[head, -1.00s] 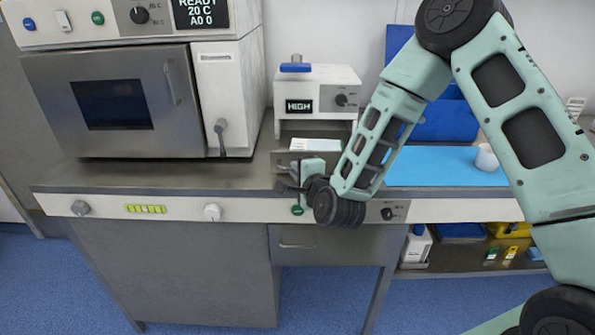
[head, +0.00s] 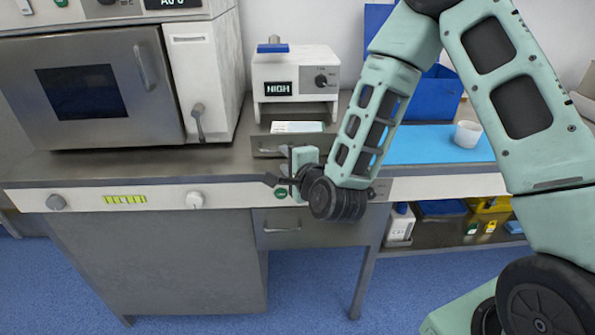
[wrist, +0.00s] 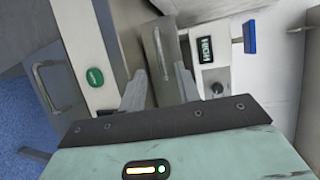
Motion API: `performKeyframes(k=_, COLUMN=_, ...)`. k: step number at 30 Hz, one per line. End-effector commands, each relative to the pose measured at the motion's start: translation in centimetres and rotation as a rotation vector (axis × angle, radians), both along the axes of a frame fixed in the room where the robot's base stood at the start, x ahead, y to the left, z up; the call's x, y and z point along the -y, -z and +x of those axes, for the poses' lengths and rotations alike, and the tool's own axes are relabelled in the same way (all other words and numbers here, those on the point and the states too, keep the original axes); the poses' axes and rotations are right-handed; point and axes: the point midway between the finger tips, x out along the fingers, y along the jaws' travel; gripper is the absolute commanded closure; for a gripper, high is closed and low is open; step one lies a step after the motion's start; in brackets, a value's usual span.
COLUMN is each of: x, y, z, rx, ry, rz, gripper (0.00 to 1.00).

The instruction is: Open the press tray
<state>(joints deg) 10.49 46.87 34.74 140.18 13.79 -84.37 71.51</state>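The press (head: 296,88) is a white box with a blue top handle, a HIGH display and a dark knob. Its metal tray (head: 268,146) sits low at its front, with a white packet (head: 297,127) in front of the press body. In the wrist view, the tray's grey front (wrist: 172,68) carries a bar handle (wrist: 160,52). My gripper (head: 277,180) is in front of the tray, near the counter's front edge. In the wrist view my gripper (wrist: 160,84) has its fingers apart, with the handle just beyond the tips. Contact is not visible. My wrist hides part of the tray's right side.
A steel oven-like machine (head: 95,95) with a lever stands left of the press. A blue mat (head: 425,148) with a white cup (head: 467,134) lies to the right. Knobs and a green button (wrist: 95,77) line the counter front. A drawer (head: 282,228) is below.

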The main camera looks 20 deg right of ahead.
Motion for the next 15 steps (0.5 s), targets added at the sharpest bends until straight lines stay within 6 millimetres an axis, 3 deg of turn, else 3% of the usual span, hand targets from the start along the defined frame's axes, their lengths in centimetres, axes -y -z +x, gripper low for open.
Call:
performKeyframes(k=3, x=0.2, y=-0.8, z=-2.6, rx=-0.004, ry=-0.001, rz=0.001, gripper=0.67)
performKeyframes(k=7, x=0.4, y=-1.6, z=-4.5, rx=-0.007, ry=-0.002, rz=0.0, gripper=0.67)
performKeyframes(k=15, x=0.5, y=-1.8, z=-5.3, rx=-0.004, ry=0.002, rz=0.002, gripper=0.67)
